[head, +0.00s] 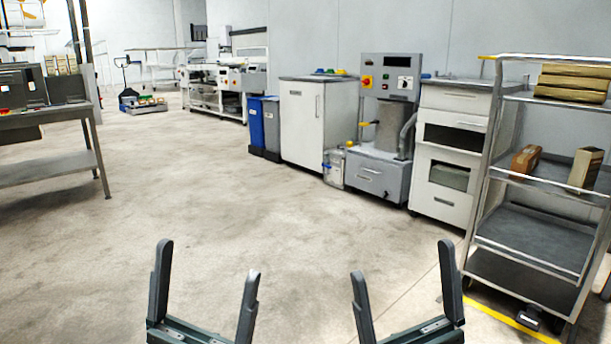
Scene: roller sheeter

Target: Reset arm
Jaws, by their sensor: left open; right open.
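My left gripper (206,290) shows at the bottom of the head view, left of the middle. Its two dark fingers point up and stand wide apart, with nothing between them. My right gripper (405,288) is at the bottom right of the middle, also open and empty. Both are held in front of me over bare floor and touch nothing. The arms behind the grippers are out of the picture.
A metal shelf cart (535,222) with boxes stands close on the right. Along the back wall are a grey machine (383,168), white cabinets (318,122) and bins (256,125). A steel table (45,135) stands at left. The concrete floor (200,200) between is clear.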

